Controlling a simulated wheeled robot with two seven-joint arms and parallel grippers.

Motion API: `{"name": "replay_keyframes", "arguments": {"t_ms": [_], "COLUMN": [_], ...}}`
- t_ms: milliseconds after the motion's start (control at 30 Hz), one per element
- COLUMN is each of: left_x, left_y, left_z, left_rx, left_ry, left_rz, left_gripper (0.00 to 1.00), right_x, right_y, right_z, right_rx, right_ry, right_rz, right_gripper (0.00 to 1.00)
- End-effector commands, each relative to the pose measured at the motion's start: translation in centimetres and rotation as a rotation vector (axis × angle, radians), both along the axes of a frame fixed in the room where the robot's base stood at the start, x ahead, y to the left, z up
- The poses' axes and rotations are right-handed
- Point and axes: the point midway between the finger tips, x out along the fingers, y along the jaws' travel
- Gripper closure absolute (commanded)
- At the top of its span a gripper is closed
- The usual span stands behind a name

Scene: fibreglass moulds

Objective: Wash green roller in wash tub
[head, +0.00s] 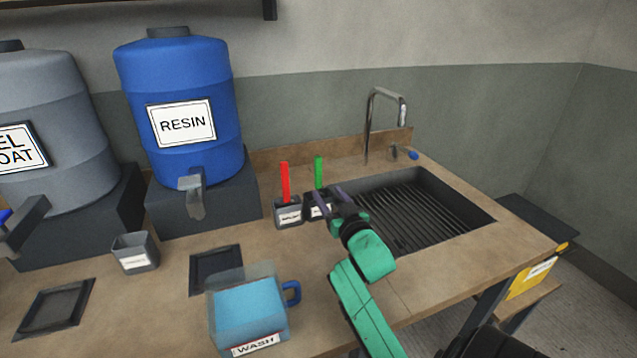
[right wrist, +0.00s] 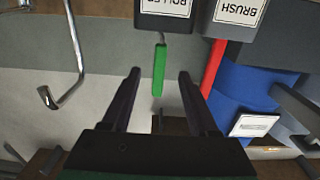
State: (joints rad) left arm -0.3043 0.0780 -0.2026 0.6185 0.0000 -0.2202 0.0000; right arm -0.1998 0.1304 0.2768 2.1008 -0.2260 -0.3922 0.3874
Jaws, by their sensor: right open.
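The green roller (head: 319,172) stands upright in a dark holder (head: 316,207), with only its green handle showing. The handle also shows in the right wrist view (right wrist: 159,72), where the holder's label is upside down. My right gripper (head: 329,192) is open and empty, close to the holder. In the right wrist view its fingers (right wrist: 159,74) appear on either side of the green handle; I cannot tell how far off it is. The wash tub (head: 255,345), labelled WASH and holding blue liquid, is at the front of the bench. My left gripper is not in view.
A red-handled brush (head: 285,182) stands in its holder (head: 288,213) just left of the roller. A sink (head: 455,200) with a tap (head: 368,125) lies to the right. A grey cup (head: 135,252) and dark trays (head: 215,268) are left. The blue resin drum (head: 180,80) stands behind.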

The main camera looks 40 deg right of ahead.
Motion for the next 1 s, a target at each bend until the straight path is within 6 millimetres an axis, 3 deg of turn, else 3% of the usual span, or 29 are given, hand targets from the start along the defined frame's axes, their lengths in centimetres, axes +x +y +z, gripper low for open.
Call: {"name": "replay_keyframes", "arguments": {"t_ms": [167, 400, 533, 767, 933, 1000], "left_x": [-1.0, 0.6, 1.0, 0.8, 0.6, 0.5], "left_y": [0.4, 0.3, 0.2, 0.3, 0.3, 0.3], "left_z": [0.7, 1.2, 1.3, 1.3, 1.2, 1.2], "left_rx": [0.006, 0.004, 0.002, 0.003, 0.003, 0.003], "left_ry": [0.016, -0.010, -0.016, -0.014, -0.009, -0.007], "left_rz": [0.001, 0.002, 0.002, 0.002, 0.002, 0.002], "left_gripper": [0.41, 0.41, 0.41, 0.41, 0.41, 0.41], "right_x": [4.4, 9.0, 10.0, 10.1, 10.1, 10.1], "right_y": [-1.5, -3.1, -3.5, -3.5, -3.5, -3.5], "right_z": [0.3, 0.1, 0.1, 0.0, 0.0, 0.0], "right_rx": [0.001, 0.001, 0.001, 0.001, 0.001, 0.001], "right_ry": [0.000, 0.002, 0.002, 0.003, 0.003, 0.003], "right_rz": [0.000, 0.000, 0.000, 0.001, 0.001, 0.001], "right_gripper": [0.40, 0.40, 0.40, 0.40, 1.00, 1.00]}}
